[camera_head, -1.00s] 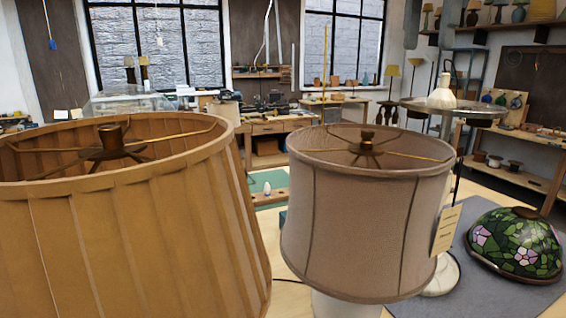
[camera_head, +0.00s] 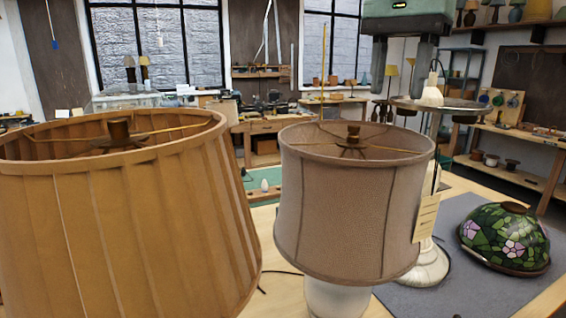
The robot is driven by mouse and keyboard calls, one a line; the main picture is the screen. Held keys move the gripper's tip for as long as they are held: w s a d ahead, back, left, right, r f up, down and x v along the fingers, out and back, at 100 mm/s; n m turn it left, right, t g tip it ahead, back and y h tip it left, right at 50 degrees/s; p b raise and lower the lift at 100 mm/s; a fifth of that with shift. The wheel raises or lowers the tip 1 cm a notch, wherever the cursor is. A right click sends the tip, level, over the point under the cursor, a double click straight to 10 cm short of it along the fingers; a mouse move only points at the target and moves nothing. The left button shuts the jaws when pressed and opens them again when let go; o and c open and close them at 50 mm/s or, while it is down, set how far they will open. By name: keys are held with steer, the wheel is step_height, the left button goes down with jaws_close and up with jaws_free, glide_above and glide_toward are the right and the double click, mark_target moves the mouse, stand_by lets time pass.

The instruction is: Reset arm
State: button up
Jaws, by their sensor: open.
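My gripper (camera_head: 402,92) hangs at the top right of the head view, pointing down, with a green-grey body and two dark fingers. The fingers are apart, and only background shows between them. It appears above and to the right of the beige lampshade (camera_head: 340,205). The upper part of my gripper and most of my arm are cut off by the top edge.
A large tan pleated lampshade (camera_head: 125,220) fills the left foreground. A lamp with a pale base (camera_head: 428,262) and a floral stained-glass shade (camera_head: 505,238) stand on a grey mat (camera_head: 410,298) at the right. A workbench and shelves stand behind.

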steer(key=s+a+f+n, duration=0.3)
steer(key=s+f+n, duration=0.45)
steer(key=f, duration=0.45)
steer(key=s+a+f+n, duration=0.2)
steer(key=s+f+n, duration=0.5)
steer(key=f, duration=0.5)
steer(key=s+d+f+n, duration=0.3)
steer(key=s+f, duration=0.4)
steer(key=s, duration=0.1)
step_height(320, 180, down, 11)
steer(key=b, duration=1.1)
steer(key=shift+w, duration=0.15)
steer(key=shift+a, duration=0.1)
steer(key=shift+c, duration=0.4)
